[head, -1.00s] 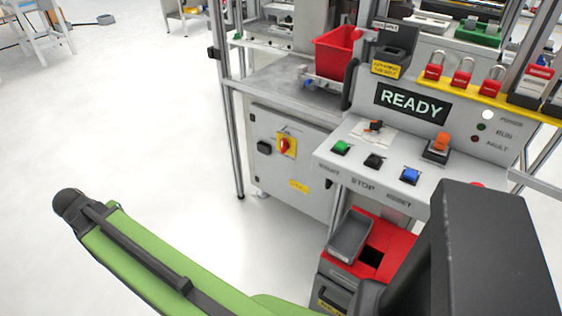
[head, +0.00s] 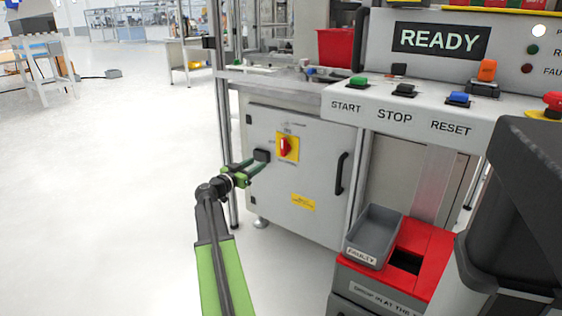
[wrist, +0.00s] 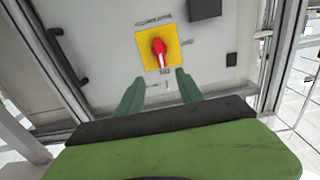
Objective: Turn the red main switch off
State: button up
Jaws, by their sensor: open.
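The red main switch (head: 285,147) is a red handle on a yellow plate (head: 294,155), on the front of a grey cabinet door. Its handle stands about upright in the head view. In the wrist view the red handle (wrist: 160,52) is just beyond my fingertips, near the picture's middle, slightly tilted. My gripper (head: 258,168) is left of and a little below the switch in the head view. In the wrist view my gripper (wrist: 157,78) shows two green fingers apart with nothing between them. The fingers look clear of the handle; the exact distance is unclear.
A black box (head: 261,155) sits on the door beside the switch, close to my fingers in the head view. A black door handle (head: 342,173) is to the right. A grey tray (head: 372,236) on a red-topped bin stands at the lower right.

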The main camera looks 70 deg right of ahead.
aim_at(282, 147)
jog(key=x, duration=1.7)
jog(key=shift+d, duration=0.2)
